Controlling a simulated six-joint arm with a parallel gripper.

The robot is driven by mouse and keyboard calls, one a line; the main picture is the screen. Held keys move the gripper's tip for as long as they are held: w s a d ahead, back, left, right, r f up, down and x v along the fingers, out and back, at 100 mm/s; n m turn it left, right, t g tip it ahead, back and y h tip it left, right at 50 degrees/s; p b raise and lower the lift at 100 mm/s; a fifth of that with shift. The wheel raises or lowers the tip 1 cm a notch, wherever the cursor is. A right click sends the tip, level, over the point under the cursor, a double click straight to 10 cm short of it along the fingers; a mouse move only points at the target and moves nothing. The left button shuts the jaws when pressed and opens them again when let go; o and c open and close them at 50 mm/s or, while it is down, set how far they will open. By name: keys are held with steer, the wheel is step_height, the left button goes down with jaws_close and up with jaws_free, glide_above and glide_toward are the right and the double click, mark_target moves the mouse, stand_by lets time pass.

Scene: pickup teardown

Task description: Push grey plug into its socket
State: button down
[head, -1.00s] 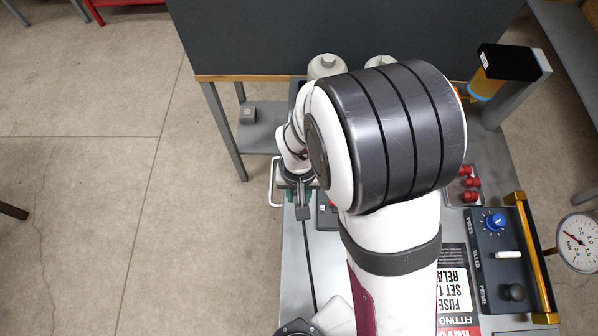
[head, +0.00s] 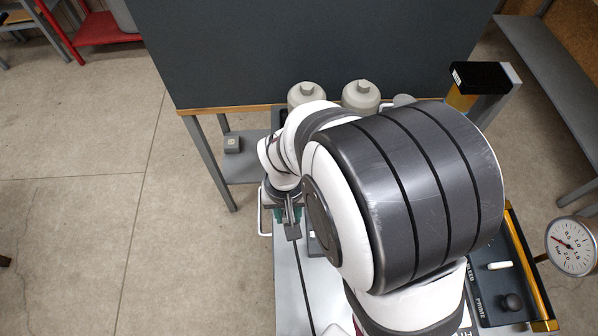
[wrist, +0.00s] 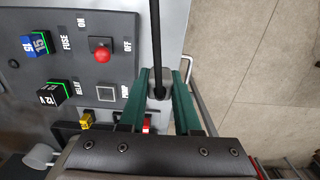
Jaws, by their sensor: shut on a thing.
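My gripper (wrist: 159,98) shows in the wrist view with its two green fingers on either side of the grey plug (wrist: 158,76). It is shut on the plug. A black cable runs from the plug towards the top of the wrist view. In the head view my gripper (head: 289,214) is at the left edge of the bench, left of my large arm link, with the dark grey plug (head: 292,232) at its tips. I cannot make out the plug's socket; the fingers and gripper body hide what lies beneath.
A dark panel (wrist: 72,75) lies left of the fingers, with a red knob (wrist: 100,52), a blue fuse (wrist: 38,44), a green-and-black relay (wrist: 54,94) and a square marked PUMP (wrist: 106,93). A metal handle (wrist: 183,66) stands close at right. Floor lies beyond.

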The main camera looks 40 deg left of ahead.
steer(key=w+d+r, duration=0.2)
steer(key=w+r, duration=0.2)
steer(key=w, duration=0.6)
step_height(320, 180, down, 4)
steer(key=shift+w+r, duration=0.1)
steer(key=shift+f, duration=0.3)
steer(key=shift+f, duration=0.15)
steer(key=shift+f, duration=0.75)
steer(key=shift+f, duration=1.5)
stand_by(1.1)
stand_by(0.3)
steer(key=shift+r, duration=2.45)
